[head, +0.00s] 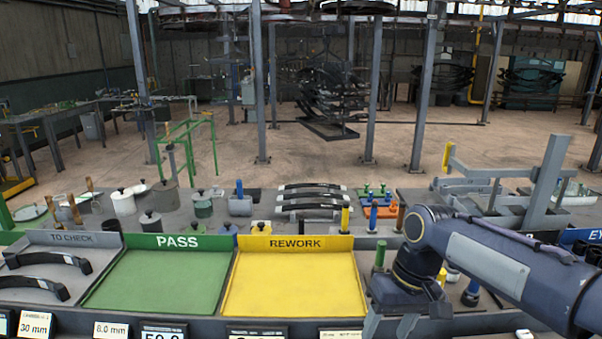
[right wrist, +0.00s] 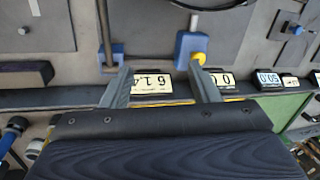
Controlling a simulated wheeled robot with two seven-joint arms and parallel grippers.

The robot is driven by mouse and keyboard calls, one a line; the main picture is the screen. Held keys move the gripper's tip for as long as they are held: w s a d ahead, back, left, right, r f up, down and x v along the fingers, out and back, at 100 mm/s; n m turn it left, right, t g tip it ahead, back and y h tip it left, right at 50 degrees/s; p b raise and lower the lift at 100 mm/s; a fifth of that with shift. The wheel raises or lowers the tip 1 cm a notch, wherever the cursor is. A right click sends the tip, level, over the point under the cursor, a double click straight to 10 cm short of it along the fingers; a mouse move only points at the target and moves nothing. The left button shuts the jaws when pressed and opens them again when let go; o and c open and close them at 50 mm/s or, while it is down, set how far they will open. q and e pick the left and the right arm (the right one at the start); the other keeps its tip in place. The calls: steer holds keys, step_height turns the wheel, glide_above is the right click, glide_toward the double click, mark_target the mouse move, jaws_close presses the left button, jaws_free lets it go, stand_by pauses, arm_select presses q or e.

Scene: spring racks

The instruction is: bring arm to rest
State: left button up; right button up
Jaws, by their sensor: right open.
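My right arm (head: 495,262) reaches in from the right side of the head view and bends down at the wrist over the bench's front edge. My right gripper (head: 392,326) is low, just right of the yellow REWORK tray, and is partly cut off by the frame's bottom. In the right wrist view my right gripper (right wrist: 162,84) has its two fingers wide apart with nothing held between them. Small number displays (right wrist: 152,83) show between and beyond the fingers. My left gripper is not in view.
The green PASS tray (head: 155,275) and yellow REWORK tray (head: 295,280) are empty. Dark curved springs (head: 45,262) lie in the TO CHECK tray at left. Several stacked springs (head: 310,195) lie behind REWORK. A grey metal frame (head: 530,190) stands at back right.

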steer(key=s+d+t, duration=0.1)
steer(key=s, duration=0.2)
steer(key=s+d+m+t+y, duration=0.1)
steer(key=s+d, duration=0.1)
steer(key=s, duration=0.2)
steer(key=s+d+m+t, duration=0.1)
steer(key=s+d, duration=0.1)
steer(key=s, duration=0.1)
steer(key=shift+s+d, duration=0.1)
steer(key=shift+s, duration=0.15)
steer(key=s+f+m+t, duration=0.2)
steer(key=s+f, duration=0.3)
steer(key=s, duration=0.3)
steer(key=shift+t, duration=0.5)
